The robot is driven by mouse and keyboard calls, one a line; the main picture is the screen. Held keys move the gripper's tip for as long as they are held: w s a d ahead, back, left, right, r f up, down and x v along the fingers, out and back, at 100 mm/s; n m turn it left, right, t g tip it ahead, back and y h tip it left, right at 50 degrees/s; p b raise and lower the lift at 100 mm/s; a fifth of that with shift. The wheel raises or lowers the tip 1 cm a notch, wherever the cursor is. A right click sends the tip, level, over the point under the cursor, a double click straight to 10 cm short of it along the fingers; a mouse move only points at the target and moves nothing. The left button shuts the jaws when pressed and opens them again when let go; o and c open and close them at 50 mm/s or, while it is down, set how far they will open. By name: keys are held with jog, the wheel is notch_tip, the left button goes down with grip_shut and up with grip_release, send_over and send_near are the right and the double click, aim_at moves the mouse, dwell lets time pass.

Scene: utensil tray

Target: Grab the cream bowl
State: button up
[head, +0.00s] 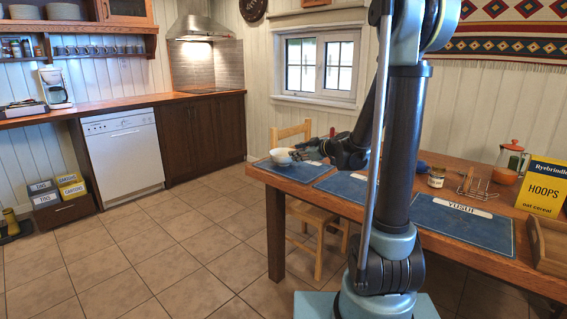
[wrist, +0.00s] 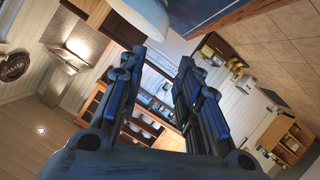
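The cream bowl (head: 281,156) sits at the far left end of the table, over a blue placemat (head: 291,173). In the wrist view the bowl (wrist: 147,14) shows at the top edge, partly cut off. My gripper (head: 302,153) is just right of the bowl in the head view, at about its height. In the wrist view my gripper (wrist: 158,62) has its two fingers apart, with nothing between them. The bowl lies beyond the fingertips there, not between them. I cannot tell from the head view whether a fingertip touches it.
The wooden table (head: 262,175) also bears a jar (head: 437,177), a toast rack (head: 478,187), a French press (head: 511,157) and a yellow cereal box (head: 541,187) on the right.

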send_near(275, 157)
jog(key=x, duration=0.4)
jog(key=shift+w+a+r, duration=0.1)
jog(key=shift+w+r, duration=0.15)
jog(key=shift+w, duration=0.15)
jog(key=shift+x, duration=2.85)
jog(key=shift+f, duration=0.15)
jog(key=shift+c, duration=0.5)
grip_shut()
